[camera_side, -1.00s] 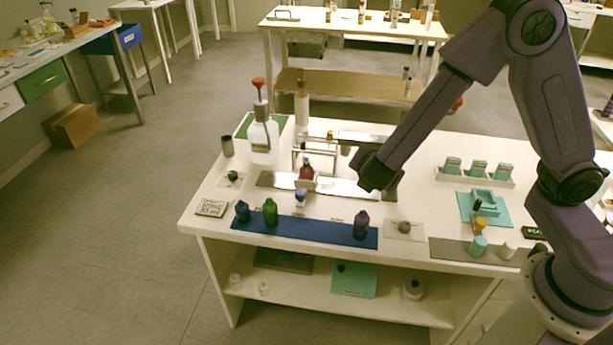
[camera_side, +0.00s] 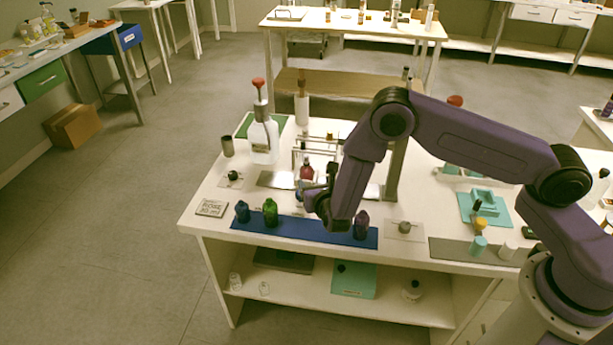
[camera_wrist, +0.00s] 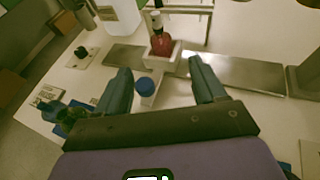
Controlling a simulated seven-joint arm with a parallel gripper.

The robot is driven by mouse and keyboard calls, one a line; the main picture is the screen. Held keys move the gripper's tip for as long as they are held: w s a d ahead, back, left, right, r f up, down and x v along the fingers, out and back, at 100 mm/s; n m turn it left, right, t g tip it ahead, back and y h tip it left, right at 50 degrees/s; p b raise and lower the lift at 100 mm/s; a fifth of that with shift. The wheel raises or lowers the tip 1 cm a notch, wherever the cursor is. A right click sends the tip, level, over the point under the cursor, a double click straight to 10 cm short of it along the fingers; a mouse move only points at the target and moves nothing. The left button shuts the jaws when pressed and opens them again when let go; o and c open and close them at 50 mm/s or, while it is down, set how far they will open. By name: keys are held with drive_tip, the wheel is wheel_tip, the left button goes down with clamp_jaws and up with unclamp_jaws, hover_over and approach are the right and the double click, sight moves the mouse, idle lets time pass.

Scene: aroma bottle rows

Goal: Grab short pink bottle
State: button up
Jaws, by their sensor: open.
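A reddish-pink bottle (camera_side: 307,171) with a dark neck stands in a white holder at the middle of the table. It also shows in the wrist view (camera_wrist: 161,45), upright, beyond my fingertips. It is the only pinkish bottle I can make out. My gripper (camera_wrist: 160,68) is open and empty, its two fingers spread apart. In the side view my gripper (camera_side: 312,198) hangs over the blue mat's back edge, in front of the pink bottle. A small white bottle with a blue cap (camera_wrist: 147,85) appears between the fingers; in the side view my gripper partly hides it.
The blue mat (camera_side: 300,232) carries a blue bottle (camera_side: 242,211), a green bottle (camera_side: 270,212) and a purple bottle (camera_side: 361,224). A large white bottle with a red top (camera_side: 264,138) stands behind left. A metal plate (camera_wrist: 236,72) lies beside the holder.

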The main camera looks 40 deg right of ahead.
sight(307, 169)
drive_tip(key=x, duration=1.3)
drive_tip(key=shift+w+d+r, duration=0.1)
drive_tip(key=shift+d, duration=0.05)
drive_tip(key=c, duration=1.1)
